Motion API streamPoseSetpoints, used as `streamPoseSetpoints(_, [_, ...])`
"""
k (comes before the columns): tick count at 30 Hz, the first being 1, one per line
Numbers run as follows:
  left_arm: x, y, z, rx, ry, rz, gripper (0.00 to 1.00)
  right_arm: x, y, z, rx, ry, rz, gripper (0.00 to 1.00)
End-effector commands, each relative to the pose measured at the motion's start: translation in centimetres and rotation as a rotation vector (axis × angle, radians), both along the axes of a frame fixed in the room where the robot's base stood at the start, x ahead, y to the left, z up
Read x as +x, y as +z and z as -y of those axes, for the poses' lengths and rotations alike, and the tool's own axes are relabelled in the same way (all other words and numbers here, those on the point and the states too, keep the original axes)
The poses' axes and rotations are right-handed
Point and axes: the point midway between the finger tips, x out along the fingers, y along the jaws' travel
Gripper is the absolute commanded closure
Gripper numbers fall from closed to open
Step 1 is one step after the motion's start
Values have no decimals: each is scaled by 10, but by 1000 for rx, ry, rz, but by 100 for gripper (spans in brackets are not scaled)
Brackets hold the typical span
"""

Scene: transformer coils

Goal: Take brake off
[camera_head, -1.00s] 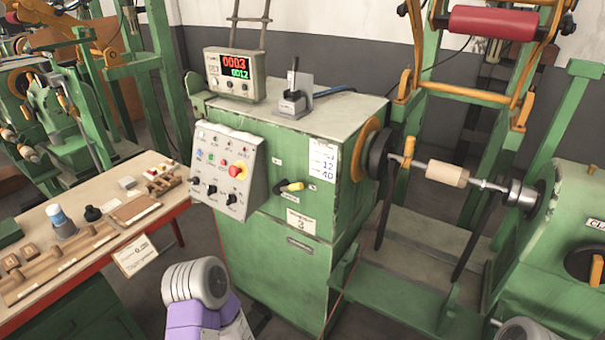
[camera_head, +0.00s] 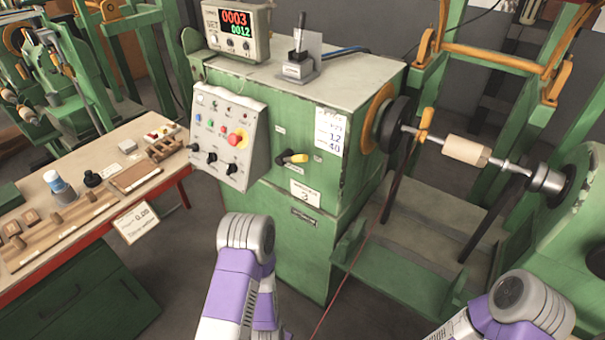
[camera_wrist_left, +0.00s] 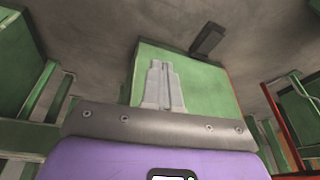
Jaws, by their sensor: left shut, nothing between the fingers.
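A green winding machine cabinet (camera_head: 315,230) stands in the middle of the head view. A yellow-and-black lever (camera_head: 292,157) sits on its front face; I cannot tell whether it is the brake. My left arm comes up from the bottom, in front of the cabinet, but its gripper is not visible there. In the left wrist view my left gripper (camera_wrist_left: 162,64) is shut and empty, pointing toward a green surface, with no visible contact. My right arm shows at the lower right; its gripper is out of view.
A grey control panel (camera_head: 228,138) with a red emergency button hangs left of the lever. A counter display (camera_head: 236,30) and a small upright lever switch (camera_head: 298,55) are on the cabinet top. A tool table (camera_head: 150,210) stands left. The shaft with a wooden core (camera_head: 465,149) lies right.

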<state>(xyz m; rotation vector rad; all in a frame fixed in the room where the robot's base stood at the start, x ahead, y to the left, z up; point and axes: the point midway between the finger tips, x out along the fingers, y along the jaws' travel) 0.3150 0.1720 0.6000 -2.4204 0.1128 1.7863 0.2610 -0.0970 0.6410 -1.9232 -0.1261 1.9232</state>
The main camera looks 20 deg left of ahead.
Motion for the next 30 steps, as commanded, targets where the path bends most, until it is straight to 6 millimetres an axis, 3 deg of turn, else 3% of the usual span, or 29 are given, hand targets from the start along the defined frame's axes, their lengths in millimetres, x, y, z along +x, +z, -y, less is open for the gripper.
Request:
streamPoseSetpoints(3, [61, 18, -60, 459, -328, 225, 100, 0, 3, 0, 0, 0, 0, 41])
streamPoseSetpoints(5, [97, 47, -82, 722, -496, 333, 100, 0, 4, 0, 0, 0, 0, 41])
streamPoseSetpoints(6, [121, 72, -90, 905, -604, 401, 100, 0, 4, 0, 0, 0, 0, 41])
streamPoseSetpoints(8, [153, 117, -92, 1182, -745, 497, 100, 0, 5, 0, 0, 0, 0, 41])
streamPoseSetpoints(9, [171, 148, -87, 1362, -823, 555, 100, 0, 6, 0, 0, 0, 0, 41])
streamPoseSetpoints(12, [201, 220, -60, 1772, -945, 673, 100, 0, 7, 0, 0, 0, 0, 41])
streamPoseSetpoints(15, [211, 273, -28, 2082, -983, 749, 100, 0, 7, 0, 0, 0, 0, 41])
streamPoseSetpoints(18, [212, 302, -6, 2271, -979, 791, 100, 0, 7, 0, 0, 0, 0, 41])
streamPoseSetpoints(22, [211, 315, 4, 2358, -971, 804, 100, 0, 7, 0, 0, 0, 0, 41])
streamPoseSetpoints(30, [211, 315, 3, 2355, -971, 802, 100, 0, 7, 0, 0, 0, 0, 41])
